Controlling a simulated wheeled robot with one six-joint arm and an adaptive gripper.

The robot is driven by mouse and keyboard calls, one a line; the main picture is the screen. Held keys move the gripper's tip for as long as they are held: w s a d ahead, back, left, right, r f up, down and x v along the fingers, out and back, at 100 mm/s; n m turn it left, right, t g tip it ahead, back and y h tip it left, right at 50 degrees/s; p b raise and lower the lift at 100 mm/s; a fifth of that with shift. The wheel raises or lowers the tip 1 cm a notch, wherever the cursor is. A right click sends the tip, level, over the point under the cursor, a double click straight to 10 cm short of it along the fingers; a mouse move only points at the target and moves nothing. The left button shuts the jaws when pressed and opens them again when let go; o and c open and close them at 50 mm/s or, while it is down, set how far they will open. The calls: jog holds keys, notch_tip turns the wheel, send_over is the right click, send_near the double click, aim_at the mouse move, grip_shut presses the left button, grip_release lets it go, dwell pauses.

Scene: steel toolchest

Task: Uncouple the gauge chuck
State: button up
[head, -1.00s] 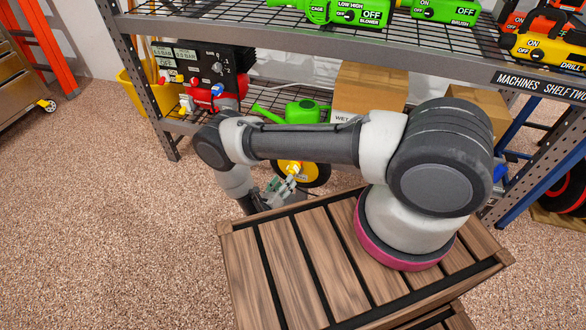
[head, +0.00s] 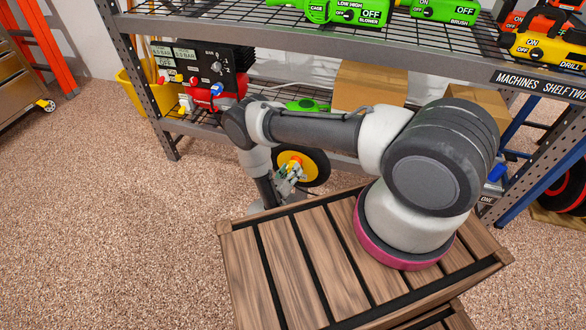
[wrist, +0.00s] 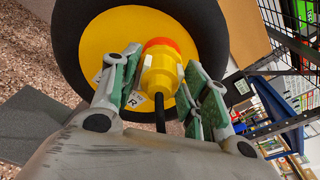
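The gauge chuck (wrist: 160,74) is a yellow fitting with an orange ring at its far end and a black hose at its near end. It sits at the yellow hub (wrist: 112,42) of a black-tyred wheel (wrist: 208,35). My gripper (wrist: 163,88) has its green-padded fingers on either side of the chuck. The fingers look open, with no clear contact on the chuck. In the head view my gripper (head: 289,176) is low beside the wheel (head: 318,165), and the chuck is mostly hidden there.
A steel shelf (head: 290,60) stands behind the wheel, with a black gauge unit (head: 205,62) and cardboard boxes (head: 370,86). My arm passes over a slatted wooden top (head: 300,265). Speckled floor (head: 110,230) is clear at left.

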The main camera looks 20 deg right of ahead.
grip_shut()
jog(key=n+h, duration=0.1)
jog(key=n, duration=0.4)
jog(key=shift+n, duration=0.3)
jog(key=n, duration=0.5)
jog(key=shift+n+h, duration=0.3)
jog(key=shift+n, duration=0.1)
